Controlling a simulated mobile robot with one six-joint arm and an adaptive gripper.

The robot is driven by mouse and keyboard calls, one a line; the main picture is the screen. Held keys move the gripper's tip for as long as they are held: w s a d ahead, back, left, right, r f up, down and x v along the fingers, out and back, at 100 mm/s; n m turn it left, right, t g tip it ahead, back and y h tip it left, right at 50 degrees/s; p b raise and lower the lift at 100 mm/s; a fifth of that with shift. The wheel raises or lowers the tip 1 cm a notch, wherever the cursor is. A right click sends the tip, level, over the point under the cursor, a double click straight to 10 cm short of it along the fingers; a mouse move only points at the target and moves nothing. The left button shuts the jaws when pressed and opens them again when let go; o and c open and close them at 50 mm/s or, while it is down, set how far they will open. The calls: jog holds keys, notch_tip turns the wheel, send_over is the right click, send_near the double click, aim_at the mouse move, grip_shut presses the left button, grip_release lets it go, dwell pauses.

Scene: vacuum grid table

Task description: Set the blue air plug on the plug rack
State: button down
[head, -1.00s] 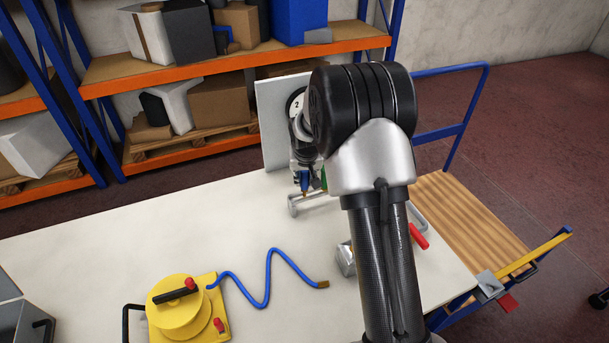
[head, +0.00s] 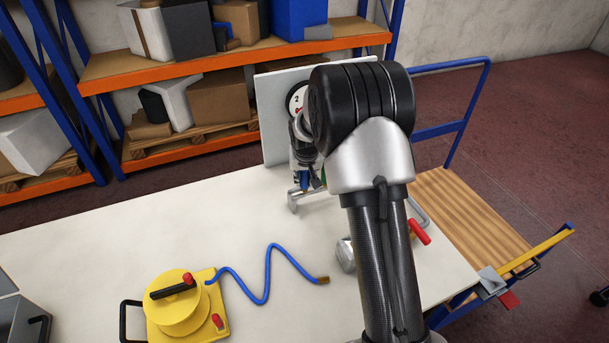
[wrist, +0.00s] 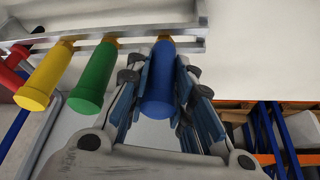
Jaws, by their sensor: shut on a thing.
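The blue air plug (wrist: 159,92) is between the finger pads of my gripper (wrist: 165,95) in the wrist view. My gripper is shut on it. The plug's far end is at the metal bar of the plug rack (wrist: 125,45), in line with the other plugs. I cannot tell whether it is seated. A green plug (wrist: 93,80) and a yellow plug (wrist: 45,78) stand on the rack, with a red one (wrist: 12,72) at the left edge. In the head view the blue plug (head: 304,181) shows beside the rack (head: 293,201); my arm hides much of both.
A white panel with dials (head: 272,120) stands behind the rack. A yellow reel (head: 182,300) with a blue hose (head: 268,270) lies at the table's front left. A red handle (head: 419,232) is right of my arm. The table's left middle is clear (head: 130,230).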

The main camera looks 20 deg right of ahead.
jog(key=c, duration=1.3)
grip_release()
jog(key=shift+r, duration=0.1)
jog(key=v, duration=1.1)
jog(key=shift+s+a+r, duration=0.1)
jog(key=shift+s+r, duration=0.15)
jog(key=shift+r, duration=0.1)
jog(key=s+a+r+n, duration=0.1)
jog(key=s+a+r, duration=0.4)
jog(key=s, duration=0.4)
jog(key=s+a+r+n, duration=0.1)
jog(key=s+a+r, duration=0.1)
jog(key=s+r, duration=0.55)
jog(key=shift+n+y, duration=0.7)
jog(key=shift+n, duration=0.1)
jog(key=s+a, duration=0.1)
jog(key=s, duration=0.5)
jog(key=s+a+f, duration=0.1)
jog(key=s, duration=0.5)
jog(key=s+a+f, duration=0.1)
jog(key=s+a, duration=0.1)
jog(key=s, duration=0.4)
jog(key=shift+a, duration=0.1)
